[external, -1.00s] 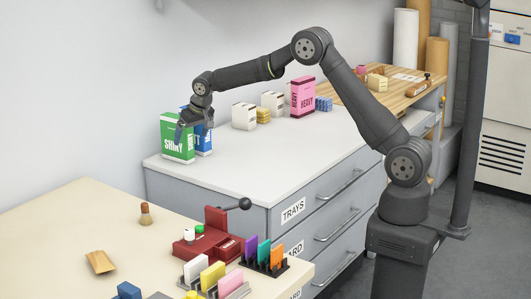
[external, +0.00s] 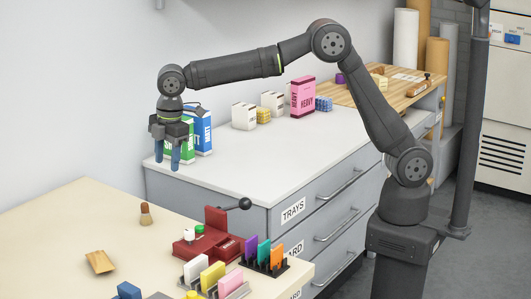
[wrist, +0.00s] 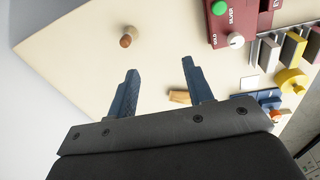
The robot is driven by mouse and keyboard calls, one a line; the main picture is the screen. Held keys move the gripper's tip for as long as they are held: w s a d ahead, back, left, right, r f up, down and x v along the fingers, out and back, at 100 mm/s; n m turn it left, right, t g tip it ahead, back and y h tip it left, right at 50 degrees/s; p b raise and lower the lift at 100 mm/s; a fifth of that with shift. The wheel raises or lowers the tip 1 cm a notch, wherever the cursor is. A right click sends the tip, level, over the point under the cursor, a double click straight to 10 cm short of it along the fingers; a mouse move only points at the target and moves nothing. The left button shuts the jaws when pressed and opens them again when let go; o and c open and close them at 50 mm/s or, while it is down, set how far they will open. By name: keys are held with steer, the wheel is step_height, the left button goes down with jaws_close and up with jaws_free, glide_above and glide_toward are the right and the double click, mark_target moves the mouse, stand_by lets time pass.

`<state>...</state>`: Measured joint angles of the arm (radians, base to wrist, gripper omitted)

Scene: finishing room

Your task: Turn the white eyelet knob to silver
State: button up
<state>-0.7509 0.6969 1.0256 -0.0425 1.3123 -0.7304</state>
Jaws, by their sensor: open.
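The red eyelet machine (external: 213,240) with a black-balled lever stands on the cream table. Its white knob (external: 188,235) is at the front left, beside a green knob (external: 199,229). In the wrist view the white knob (wrist: 235,40) is at upper right, with GOLD and SILVER labels around it. Which label it points at is too small to tell. My gripper (external: 167,166) is open and empty, pointing down in front of the green box and left of the machine. In the wrist view its two blue fingers (wrist: 158,68) are spread apart, with the knob off to their right.
A brush (external: 146,214) and a tan wooden piece (external: 101,262) lie on the table's left part. Racks of coloured cards (external: 212,274) sit right in front of the machine. Green (external: 178,150) and blue (external: 201,128) boxes stand on the grey cabinet behind my gripper.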

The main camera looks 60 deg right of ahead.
mark_target(189, 231)
steer(key=s+a+r+n+g, duration=0.1)
steer(key=s+a+r+n, duration=0.15)
steer(key=s, duration=0.35)
steer(key=s+a+r+n, duration=0.1)
steer(key=s+a+n, duration=0.3)
steer(key=s, duration=0.3)
steer(key=shift+h, duration=0.3)
steer(key=f, duration=1.7)
steer(key=shift+w+f, duration=0.1)
steer(key=shift+w, duration=0.2)
steer(key=c, duration=1)
